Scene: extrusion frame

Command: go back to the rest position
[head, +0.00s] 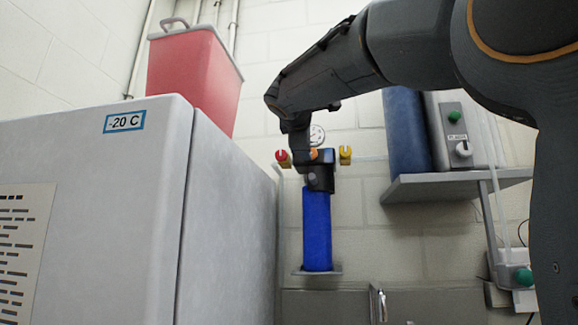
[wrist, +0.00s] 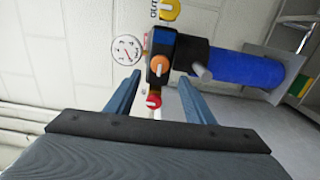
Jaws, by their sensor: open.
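My gripper (wrist: 160,80) is open in the wrist view, its two fingers spread apart with nothing held between them. A dark valve block with an orange knob (wrist: 159,64) lies just beyond the fingertips. A red knob (wrist: 153,101) shows in the gap between the fingers; I cannot tell how far beyond them it is. In the head view my gripper (head: 298,140) hangs at the end of the arm, in front of or beside the valve block on top of a blue cylinder (head: 317,230). The fingertips are hard to make out there.
A grey freezer marked -20 C (head: 150,200) fills the left, with a red container (head: 193,75) beyond its top. A round gauge (head: 317,134) and yellow knob (head: 345,154) are near the valve. A shelf (head: 455,183) with a dark blue cylinder (head: 407,130) stands right.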

